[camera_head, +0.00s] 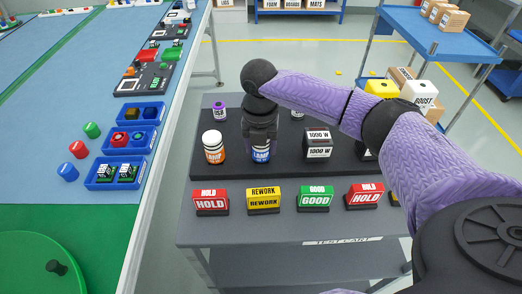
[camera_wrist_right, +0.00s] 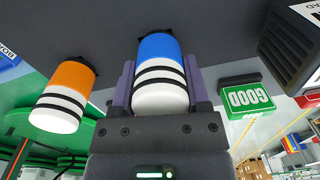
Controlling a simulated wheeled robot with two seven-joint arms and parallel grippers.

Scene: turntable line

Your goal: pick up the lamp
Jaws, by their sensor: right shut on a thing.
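The blue lamp (camera_head: 261,154) has a blue lower part with a "LAMP" label, and it is at the front of the black board. My right gripper (camera_head: 261,138) comes down over it from above and is shut on it. In the right wrist view the blue lamp (camera_wrist_right: 161,60), with a white top and black bands, stands between the two fingers (camera_wrist_right: 160,92). An orange lamp (camera_head: 213,148) of the same shape stands just left of it, and it also shows in the right wrist view (camera_wrist_right: 62,94). My left gripper is not in view.
The black board (camera_head: 228,172) lies on a grey cart (camera_head: 235,232). Red, yellow and green signs, such as the GOOD sign (camera_head: 315,198), line its front. A 1000 W block (camera_head: 318,146) stands to the right. A blue table (camera_head: 60,130) with trays is at left.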

